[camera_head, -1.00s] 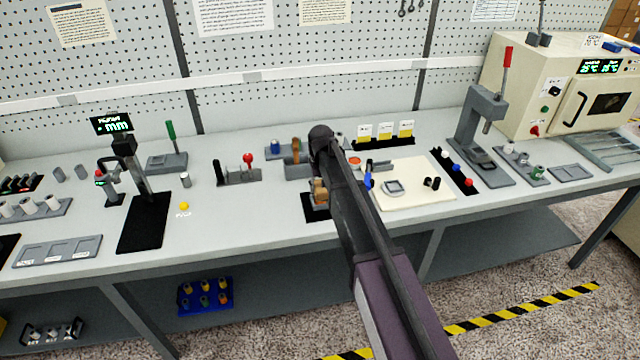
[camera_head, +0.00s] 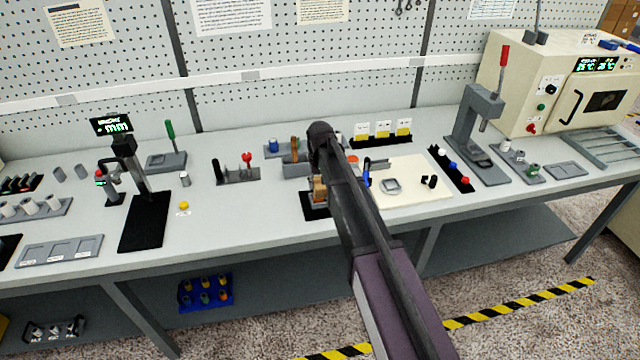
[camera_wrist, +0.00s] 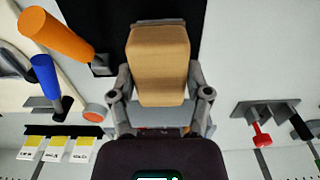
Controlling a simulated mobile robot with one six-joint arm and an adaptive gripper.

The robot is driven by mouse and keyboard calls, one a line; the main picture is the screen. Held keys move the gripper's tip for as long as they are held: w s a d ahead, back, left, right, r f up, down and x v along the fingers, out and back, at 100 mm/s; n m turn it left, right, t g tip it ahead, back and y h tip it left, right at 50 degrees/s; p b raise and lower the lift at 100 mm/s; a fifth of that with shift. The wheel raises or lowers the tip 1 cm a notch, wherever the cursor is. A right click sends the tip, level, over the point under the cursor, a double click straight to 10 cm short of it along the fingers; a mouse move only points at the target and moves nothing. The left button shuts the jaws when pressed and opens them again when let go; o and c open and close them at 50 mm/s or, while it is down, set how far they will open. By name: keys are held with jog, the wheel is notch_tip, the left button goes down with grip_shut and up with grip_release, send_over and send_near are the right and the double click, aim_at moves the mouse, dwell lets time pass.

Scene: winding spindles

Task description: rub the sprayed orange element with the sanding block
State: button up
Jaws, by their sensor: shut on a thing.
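My gripper (camera_wrist: 160,95) is shut on a tan sanding block (camera_wrist: 160,65), which fills the space between its fingers in the wrist view. In the head view the block (camera_head: 319,188) is low over the black mat (camera_head: 308,209) at the bench's front edge, largely behind my arm. An orange cylinder (camera_wrist: 55,32) shows at the upper left of the wrist view, apart from the block. I cannot tell whether it is the sprayed element. Contact under the block is hidden.
A blue handle (camera_wrist: 45,75) and a round orange-topped piece (camera_wrist: 95,113) are beside the gripper. Yellow-and-white cards (camera_head: 383,130) stand behind. A red-knobbed stand (camera_head: 246,160) is to the left. A cream board (camera_head: 410,202) lies to the right. Bare bench lies left of the mat.

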jog(key=shift+r+p, duration=1.8)
jog(key=shift+r, duration=0.3)
jog(key=shift+r+p, duration=1.5)
jog(key=shift+f, duration=0.1)
notch_tip(320, 180, down, 3)
jog(key=b, duration=0.3)
jog(key=shift+f, duration=0.15)
jog(key=shift+d, duration=0.1)
